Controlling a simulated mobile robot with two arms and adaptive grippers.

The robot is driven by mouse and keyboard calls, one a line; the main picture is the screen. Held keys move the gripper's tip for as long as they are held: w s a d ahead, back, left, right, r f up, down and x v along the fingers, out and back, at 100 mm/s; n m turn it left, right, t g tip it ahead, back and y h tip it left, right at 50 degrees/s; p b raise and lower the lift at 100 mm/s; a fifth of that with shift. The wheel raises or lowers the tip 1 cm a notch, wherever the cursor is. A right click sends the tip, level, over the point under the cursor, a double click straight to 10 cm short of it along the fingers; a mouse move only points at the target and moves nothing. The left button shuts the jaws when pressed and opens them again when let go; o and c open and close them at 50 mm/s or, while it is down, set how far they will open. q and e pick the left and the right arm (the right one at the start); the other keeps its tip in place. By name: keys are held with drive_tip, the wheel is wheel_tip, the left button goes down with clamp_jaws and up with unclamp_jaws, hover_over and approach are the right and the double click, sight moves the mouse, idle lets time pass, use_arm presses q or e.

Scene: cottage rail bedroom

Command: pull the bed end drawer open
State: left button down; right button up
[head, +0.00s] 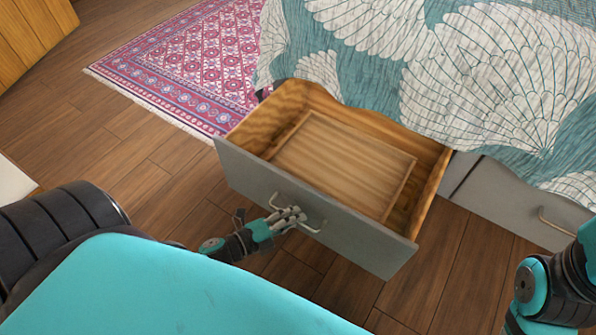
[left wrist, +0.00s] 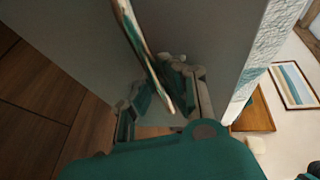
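The bed end drawer (head: 310,212) stands well out from the bed, with its grey front, wooden sides and open top in view. A lighter flat wooden panel (head: 340,160) shows inside it. The metal bar handle (head: 314,229) is on the drawer front and also crosses the left wrist view (left wrist: 137,35). My left gripper (head: 291,216) is at this handle, with its fingers on either side of the bar and closed on it. My right gripper is out of view; only part of that arm shows at the right edge.
The bed (head: 420,50) has a teal and white fan-patterned cover hanging over the drawer's back. A second grey drawer (head: 510,206) is shut to the right. A pink rug (head: 195,60) lies at the left.

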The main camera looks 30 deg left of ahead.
use_arm(q)
drive_tip(key=shift+f, duration=0.1)
drive_tip(key=c, duration=1.4)
unclamp_jaws()
drive_tip(key=v, duration=1.2)
